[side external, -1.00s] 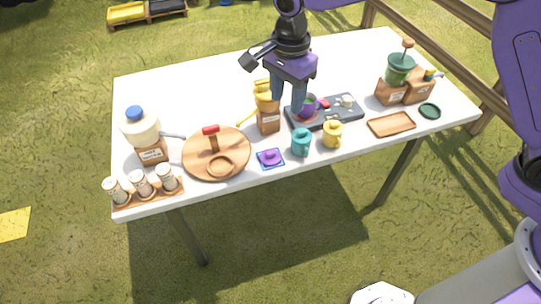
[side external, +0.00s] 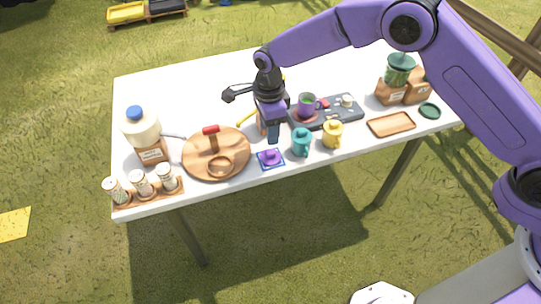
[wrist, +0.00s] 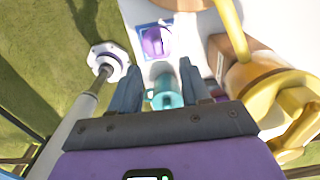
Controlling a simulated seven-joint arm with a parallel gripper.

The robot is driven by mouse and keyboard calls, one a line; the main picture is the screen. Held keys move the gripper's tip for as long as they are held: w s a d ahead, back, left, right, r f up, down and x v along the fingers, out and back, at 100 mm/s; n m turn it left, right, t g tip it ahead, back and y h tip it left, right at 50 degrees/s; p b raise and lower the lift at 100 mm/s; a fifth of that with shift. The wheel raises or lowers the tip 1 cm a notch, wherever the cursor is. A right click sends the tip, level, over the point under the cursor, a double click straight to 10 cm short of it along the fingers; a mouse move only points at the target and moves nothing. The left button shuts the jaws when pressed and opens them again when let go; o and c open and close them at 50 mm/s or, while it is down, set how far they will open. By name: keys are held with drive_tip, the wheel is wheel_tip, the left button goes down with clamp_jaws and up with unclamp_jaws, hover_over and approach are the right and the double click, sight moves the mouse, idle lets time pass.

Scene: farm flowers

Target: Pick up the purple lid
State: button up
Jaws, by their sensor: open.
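The purple lid (side external: 269,157) lies on a small blue-and-white square coaster (side external: 262,165) near the table's front edge. It also shows in the wrist view (wrist: 157,42), beyond my fingertips. My gripper (side external: 273,138) is open and empty, above and slightly behind the lid; in the wrist view its two fingers (wrist: 161,76) point toward the lid, with a gap between them. A purple mug (side external: 307,104) stands on a round coaster on the dark tray, right of my gripper.
A teal mug (side external: 301,142) and a yellow mug (side external: 332,134) stand right of the lid. A round wooden board (side external: 197,160) is at its left. A yellow dispenser (wrist: 270,90) on a wooden block stands close beside my gripper.

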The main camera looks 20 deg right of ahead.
sight(270, 152)
drive_tip(key=shift+s+d+f, duration=0.1)
drive_tip(key=shift+s+f, duration=0.05)
drive_tip(key=shift+f, duration=3.95)
clamp_jaws()
